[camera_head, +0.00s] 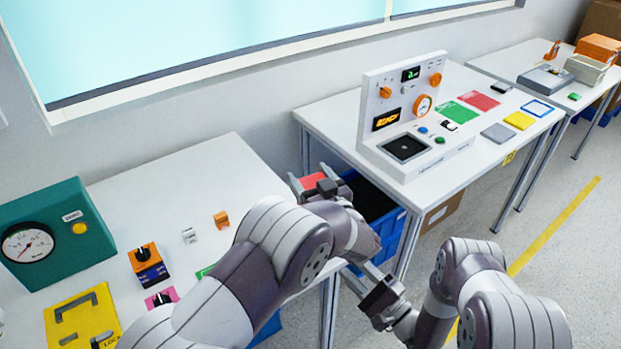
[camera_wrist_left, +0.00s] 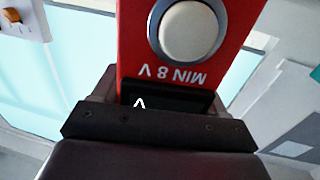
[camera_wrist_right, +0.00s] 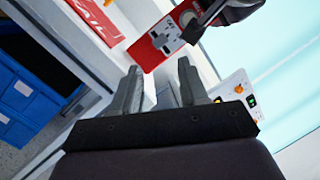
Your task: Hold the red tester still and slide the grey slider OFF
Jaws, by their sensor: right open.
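The red tester (camera_head: 313,181) is held up in the gap between two tables. My left gripper (camera_head: 321,187) is shut on it. In the left wrist view the tester (camera_wrist_left: 183,60) fills the top, with a round white button in a grey ring and "MIN 8 V" lettering upside down. In the right wrist view its face (camera_wrist_right: 150,53) shows grey parts; a grey piece (camera_wrist_right: 163,42) there looks like the slider, but its position cannot be read. My right gripper (camera_head: 365,284) is open and empty, below and apart from the tester; its fingers (camera_wrist_right: 159,78) point toward it.
A white console (camera_head: 366,92) with knobs stands on the table behind. Blue crates (camera_head: 384,215) sit below the gap. The left table carries a teal gauge box (camera_head: 52,232), an orange-and-blue switch (camera_head: 148,262) and a yellow plate (camera_head: 82,318). Table edges flank my arms.

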